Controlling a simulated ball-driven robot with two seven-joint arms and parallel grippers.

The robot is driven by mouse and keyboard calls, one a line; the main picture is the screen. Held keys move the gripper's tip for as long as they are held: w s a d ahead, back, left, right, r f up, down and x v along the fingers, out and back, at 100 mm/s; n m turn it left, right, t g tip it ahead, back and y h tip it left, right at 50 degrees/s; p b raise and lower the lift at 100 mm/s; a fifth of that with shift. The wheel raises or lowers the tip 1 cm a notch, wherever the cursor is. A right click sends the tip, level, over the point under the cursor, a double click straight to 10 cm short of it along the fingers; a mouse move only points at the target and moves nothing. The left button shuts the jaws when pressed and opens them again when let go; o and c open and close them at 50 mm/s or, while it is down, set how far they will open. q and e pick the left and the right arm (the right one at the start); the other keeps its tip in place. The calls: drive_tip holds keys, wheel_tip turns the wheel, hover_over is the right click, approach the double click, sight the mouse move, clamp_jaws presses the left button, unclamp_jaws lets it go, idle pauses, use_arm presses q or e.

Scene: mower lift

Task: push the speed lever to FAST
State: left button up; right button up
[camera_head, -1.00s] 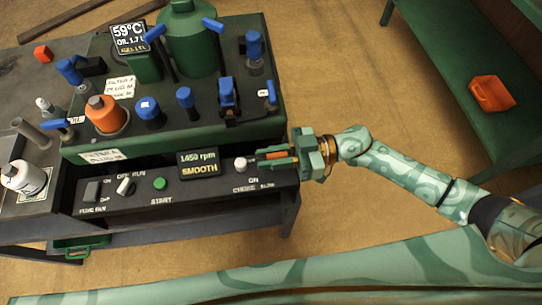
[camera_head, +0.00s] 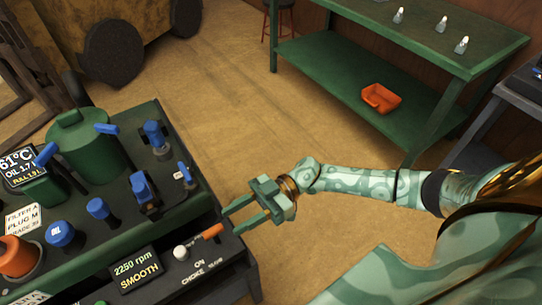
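The speed lever, with an orange handle (camera_head: 212,231), lies at the right end of the dark control panel (camera_head: 228,250). A white knob (camera_head: 180,253) is beside it, close to the words ON and CHOKE. The display (camera_head: 135,270) reads 2250 rpm and SMOOTH. My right gripper (camera_head: 229,219) is just off the right end of the panel, close to the lever's outer end. Its two fingers are apart, with nothing seen between them. Whether a finger touches the lever is hard to tell. My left gripper is not in view.
The green machine deck (camera_head: 120,215) carries blue valve handles (camera_head: 153,134), a green tank (camera_head: 88,150) and a readout (camera_head: 22,165) of 61°C. A green bench (camera_head: 420,35) with an orange bin (camera_head: 381,98) stands at the back right. Open floor lies between.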

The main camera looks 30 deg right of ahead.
drive_tip(key=d, duration=0.8)
drive_tip(key=shift+d, duration=0.3)
drive_tip(key=shift+c, duration=0.3)
